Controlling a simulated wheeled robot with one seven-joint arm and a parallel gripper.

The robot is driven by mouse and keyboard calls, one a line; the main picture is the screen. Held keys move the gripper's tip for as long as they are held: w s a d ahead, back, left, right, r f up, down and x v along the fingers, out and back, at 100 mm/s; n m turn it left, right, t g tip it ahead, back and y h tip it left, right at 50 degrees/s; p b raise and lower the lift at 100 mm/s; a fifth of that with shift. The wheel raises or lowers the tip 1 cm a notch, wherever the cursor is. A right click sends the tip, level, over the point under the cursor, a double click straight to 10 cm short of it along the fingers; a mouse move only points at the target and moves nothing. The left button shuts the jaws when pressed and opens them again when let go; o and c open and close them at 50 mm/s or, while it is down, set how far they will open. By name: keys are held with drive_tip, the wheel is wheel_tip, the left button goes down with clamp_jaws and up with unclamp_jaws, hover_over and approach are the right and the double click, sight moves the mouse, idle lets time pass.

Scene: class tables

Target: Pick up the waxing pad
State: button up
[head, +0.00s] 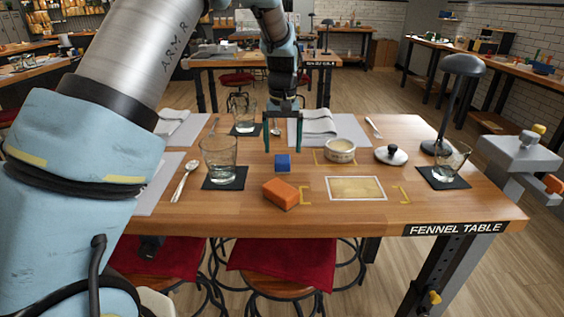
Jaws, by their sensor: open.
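Two small blocks lie on the wooden table (450,207): an orange block (281,194) near the front edge and a smaller blue block (283,166) just behind it. Neither carries a readable label, so I cannot tell which is the waxing pad. My gripper (282,147) points down with its two dark green fingers apart and nothing between them. In the picture its fingertips are just above the blue block, one to each side. Its exact height over the table is hard to judge.
A round tin (340,150) and a black-knobbed lid (391,154) stand to the right. A pale framed panel (356,188) lies in front of them. A glass (219,157) on a dark coaster and a spoon (184,180) are left. A tall lamp (459,100) stands at the right.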

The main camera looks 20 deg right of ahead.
sight(283, 159)
drive_tip(key=shift+f+p, duration=1.35)
drive_tip(key=shift+f, duration=1.35)
drive_tip(key=shift+c, duration=0.3)
clamp_jaws()
wheel_tip(283, 159, up, 10)
drive_tip(key=b, duration=0.3)
